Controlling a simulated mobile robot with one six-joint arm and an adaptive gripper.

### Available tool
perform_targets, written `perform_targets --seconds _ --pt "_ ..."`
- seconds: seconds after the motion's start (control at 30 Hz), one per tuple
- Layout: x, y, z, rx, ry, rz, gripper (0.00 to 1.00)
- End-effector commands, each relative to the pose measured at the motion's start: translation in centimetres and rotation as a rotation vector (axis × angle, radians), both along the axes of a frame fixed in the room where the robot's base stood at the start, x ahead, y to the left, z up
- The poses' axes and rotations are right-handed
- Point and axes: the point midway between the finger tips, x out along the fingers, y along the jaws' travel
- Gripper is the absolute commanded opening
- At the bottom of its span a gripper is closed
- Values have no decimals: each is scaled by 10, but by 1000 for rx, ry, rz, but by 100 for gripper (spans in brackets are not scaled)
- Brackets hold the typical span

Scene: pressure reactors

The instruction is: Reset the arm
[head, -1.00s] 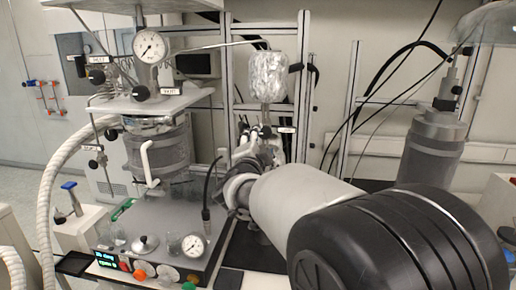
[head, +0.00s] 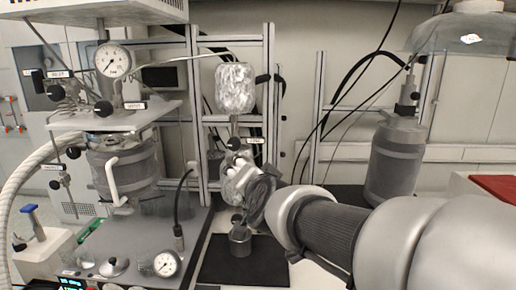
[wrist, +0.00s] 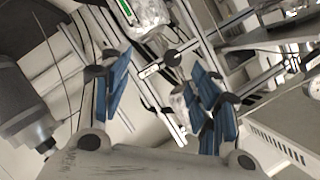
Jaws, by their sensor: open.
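My gripper (wrist: 160,88) is open in the wrist view, with two blue-padded fingers apart and nothing held between them. A black valve knob with a white label (wrist: 160,68) shows beyond the gap. In the head view my arm reaches in from the lower right. Its wrist end is at the middle, below a foil-wrapped vessel (head: 235,88) on a metal frame. The fingers are largely hidden there by the wrist.
A reactor with a pressure gauge (head: 113,60) and a ribbed white hose stands at left. A grey cylinder vessel (head: 395,160) stands at right. A small metal pot (head: 240,240) sits on a black mat (head: 262,262) below the wrist. Metal frame posts rise close behind.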

Motion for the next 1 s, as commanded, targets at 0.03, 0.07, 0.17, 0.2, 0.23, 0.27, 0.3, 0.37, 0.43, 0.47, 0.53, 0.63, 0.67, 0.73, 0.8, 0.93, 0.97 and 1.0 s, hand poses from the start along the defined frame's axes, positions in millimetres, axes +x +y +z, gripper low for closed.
perform_targets --seconds 0.03,0.07,0.17,0.2,0.23,0.27,0.3,0.37,0.43,0.47,0.53,0.63,0.67,0.73,0.8,0.93,0.97,1.0 --pt "-30 -20 -7 -77 50 43 56" --pt "-48 -29 -15 -127 88 73 56" --pt "-110 -62 -47 -287 218 155 56" --pt "-134 -75 -61 -344 271 181 56" --pt "-153 -85 -71 -386 311 197 56" --pt "-171 -95 -81 -425 351 214 56" --pt "-194 -108 -94 -473 403 231 56" --pt "-227 -125 -111 -537 479 252 56" --pt "-261 -143 -129 -598 559 270 56" --pt "-274 -150 -135 -619 590 276 56" --pt "-298 -162 -147 -658 651 287 56" --pt "-321 -173 -158 -690 708 296 56" --pt "-325 -175 -159 -696 718 297 56" --pt "-330 -177 -162 -704 733 300 56" --pt "-331 -178 -162 -705 737 302 56" --pt "-330 -177 -162 -705 735 302 56" --pt "-330 -177 -162 -705 735 302 56" --pt "-330 -177 -162 -705 735 302 56"
